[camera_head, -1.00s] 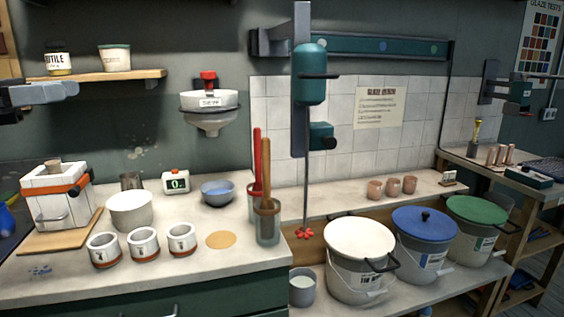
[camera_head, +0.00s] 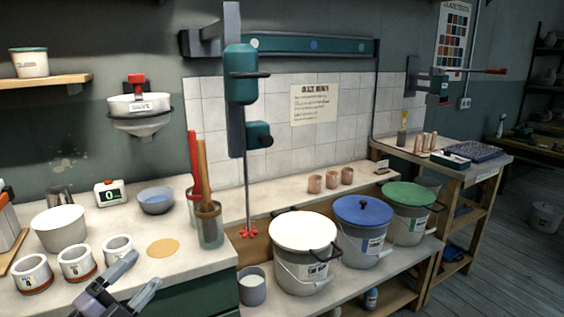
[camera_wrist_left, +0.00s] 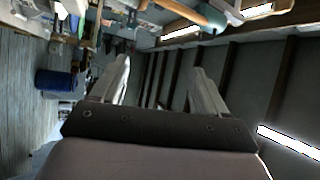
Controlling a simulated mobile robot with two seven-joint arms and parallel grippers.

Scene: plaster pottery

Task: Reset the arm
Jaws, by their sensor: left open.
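My left gripper (camera_head: 148,268) is at the lower left of the head view, in front of the counter's front edge. Its two pale fingers are apart with nothing between them. In the left wrist view the open fingers (camera_wrist_left: 160,68) point up the picture toward the ceiling and wall, with empty air between them. My right gripper is not in view.
White jars (camera_head: 76,262), a white bowl (camera_head: 60,229) and a tool jar (camera_head: 209,228) stand on the left counter near my gripper.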

